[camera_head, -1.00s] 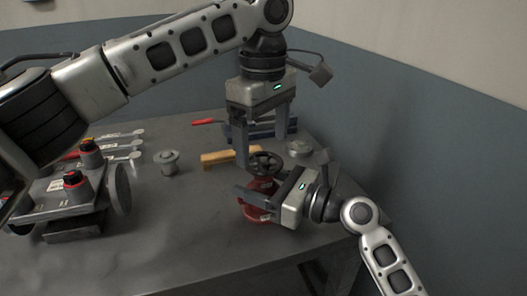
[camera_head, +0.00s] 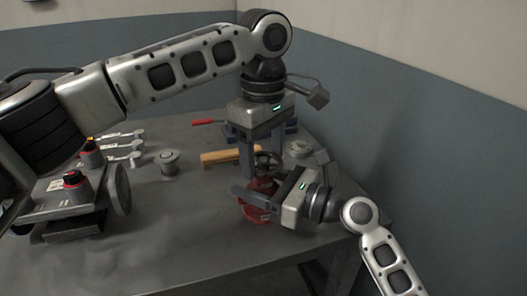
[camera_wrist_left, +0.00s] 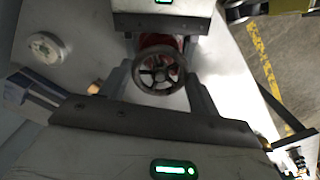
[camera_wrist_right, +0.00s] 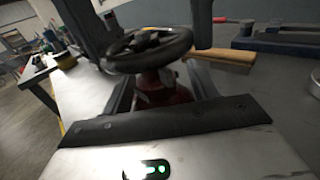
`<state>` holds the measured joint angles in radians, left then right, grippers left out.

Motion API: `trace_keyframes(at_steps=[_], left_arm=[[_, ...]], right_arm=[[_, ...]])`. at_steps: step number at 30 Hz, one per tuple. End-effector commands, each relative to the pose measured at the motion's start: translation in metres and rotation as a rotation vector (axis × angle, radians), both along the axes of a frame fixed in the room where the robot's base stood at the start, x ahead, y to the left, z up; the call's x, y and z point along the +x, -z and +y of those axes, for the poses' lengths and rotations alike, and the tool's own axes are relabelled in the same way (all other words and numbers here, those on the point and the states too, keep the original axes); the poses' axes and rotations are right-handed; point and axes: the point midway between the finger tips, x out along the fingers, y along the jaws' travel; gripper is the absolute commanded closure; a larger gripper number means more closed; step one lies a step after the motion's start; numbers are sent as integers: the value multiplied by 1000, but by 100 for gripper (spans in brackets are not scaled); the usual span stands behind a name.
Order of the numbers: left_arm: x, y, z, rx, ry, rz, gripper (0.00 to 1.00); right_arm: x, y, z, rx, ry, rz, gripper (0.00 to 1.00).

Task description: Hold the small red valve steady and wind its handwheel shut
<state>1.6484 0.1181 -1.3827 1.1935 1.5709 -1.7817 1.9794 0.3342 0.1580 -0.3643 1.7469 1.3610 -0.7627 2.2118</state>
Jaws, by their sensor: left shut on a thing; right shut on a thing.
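The small red valve (camera_head: 256,214) stands upright near the right edge of the table, its dark spoked handwheel (camera_head: 267,159) on top. My left gripper (camera_head: 262,166) reaches down from above and is shut on the handwheel; in the left wrist view its fingers lie on either side of the wheel (camera_wrist_left: 157,72). My right gripper (camera_head: 256,192) comes in from the right and is shut on the valve's red body below the wheel. In the right wrist view the body (camera_wrist_right: 165,88) sits between its fingers. The fingers partly hide the valve.
A wooden-coloured block (camera_head: 222,158) lies just behind the valve. A large grey fitting (camera_head: 75,205) stands at left. The front middle of the table is clear.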

Motion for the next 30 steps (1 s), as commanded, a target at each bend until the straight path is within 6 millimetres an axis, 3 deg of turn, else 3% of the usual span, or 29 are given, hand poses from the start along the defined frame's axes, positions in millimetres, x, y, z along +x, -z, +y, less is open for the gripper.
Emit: trace_keyframes(at_steps=[11, 30], left_arm=[[-1, 0, -1, 0, 181, 3, 61], [-1, 0, -1, 0, 779, 2, 61]], right_arm=[[0, 1, 0, -2, 1, 2, 100], [1, 1, -1, -2, 2, 2, 100]])
